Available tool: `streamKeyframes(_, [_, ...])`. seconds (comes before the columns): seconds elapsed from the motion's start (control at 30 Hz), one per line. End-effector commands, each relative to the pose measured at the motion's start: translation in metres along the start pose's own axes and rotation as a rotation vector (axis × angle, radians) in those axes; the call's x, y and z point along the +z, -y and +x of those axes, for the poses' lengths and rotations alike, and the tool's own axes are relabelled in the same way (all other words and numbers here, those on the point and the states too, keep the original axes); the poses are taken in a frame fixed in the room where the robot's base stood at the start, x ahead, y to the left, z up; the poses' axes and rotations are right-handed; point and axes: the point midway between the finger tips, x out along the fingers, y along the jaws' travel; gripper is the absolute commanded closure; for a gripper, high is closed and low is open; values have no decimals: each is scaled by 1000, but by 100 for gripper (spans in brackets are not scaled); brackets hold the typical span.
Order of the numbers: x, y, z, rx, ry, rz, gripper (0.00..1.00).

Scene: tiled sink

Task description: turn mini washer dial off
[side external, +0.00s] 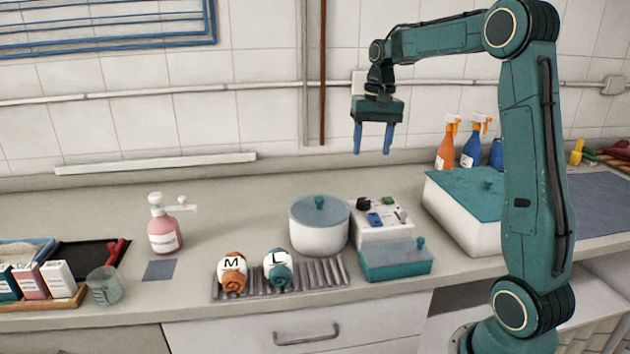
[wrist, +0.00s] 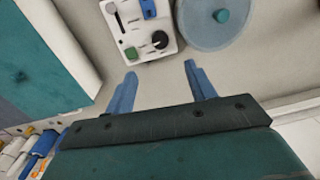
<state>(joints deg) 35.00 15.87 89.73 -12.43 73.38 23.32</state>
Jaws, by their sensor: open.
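The mini washer is a white round tub (side external: 319,236) with a teal knobbed lid and, beside it, a white control panel (side external: 384,236). The black dial (side external: 364,204) sits at the panel's back left; in the wrist view the dial (wrist: 160,40) shows a light pointer mark, too small to read its setting. A green button (wrist: 131,53), a blue switch (wrist: 148,8) and a slider (wrist: 116,18) share the panel. My gripper (side external: 372,152) is open and empty, pointing down, well above the panel. In the wrist view the dial lies just beyond and between my fingertips (wrist: 160,70).
A teal-lidded box (side external: 396,262) stands in front of the panel, and a larger one (side external: 460,215) to its right. Spray bottles (side external: 447,145) stand behind. Rolled towels marked M (side external: 232,272) and L (side external: 278,269) lie on a ribbed mat (side external: 325,274). The counter behind the panel is clear.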

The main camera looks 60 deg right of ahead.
Motion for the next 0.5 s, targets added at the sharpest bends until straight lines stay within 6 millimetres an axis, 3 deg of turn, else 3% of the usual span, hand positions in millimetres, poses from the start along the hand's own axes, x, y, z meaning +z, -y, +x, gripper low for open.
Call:
streamKeyframes(0.27, [0,0,6,0,1,-1,45])
streamKeyframes(0.5, [1,0,28,1,3,-1,45])
